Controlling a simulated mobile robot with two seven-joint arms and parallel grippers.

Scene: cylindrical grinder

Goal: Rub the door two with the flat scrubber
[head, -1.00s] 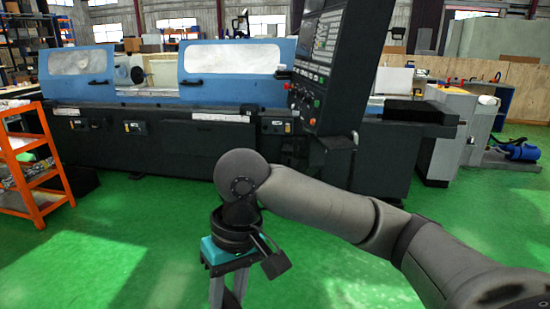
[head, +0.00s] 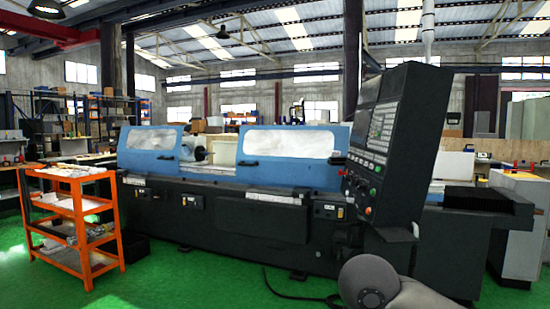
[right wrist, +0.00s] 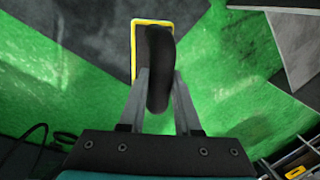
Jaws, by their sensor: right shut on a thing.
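The blue grinder has two sliding doors with white windows. The left door (head: 150,148) and the right door (head: 288,145) stand apart, with a gap between them. I cannot tell which one is door two. The flat scrubber (right wrist: 134,42) shows in the right wrist view as a yellow-edged plate with a thick black handle (right wrist: 159,60). My right gripper (right wrist: 158,88) is shut on that handle and holds the scrubber over green floor. In the head view only a grey joint of my right arm shows, at the bottom right. My left gripper is out of view.
A black control panel (head: 385,145) stands out at the machine's right end. An orange shelf cart (head: 75,207) with items stands at the left. A dark cable (head: 297,296) lies on the floor before the machine. Green floor (head: 190,285) is clear in front.

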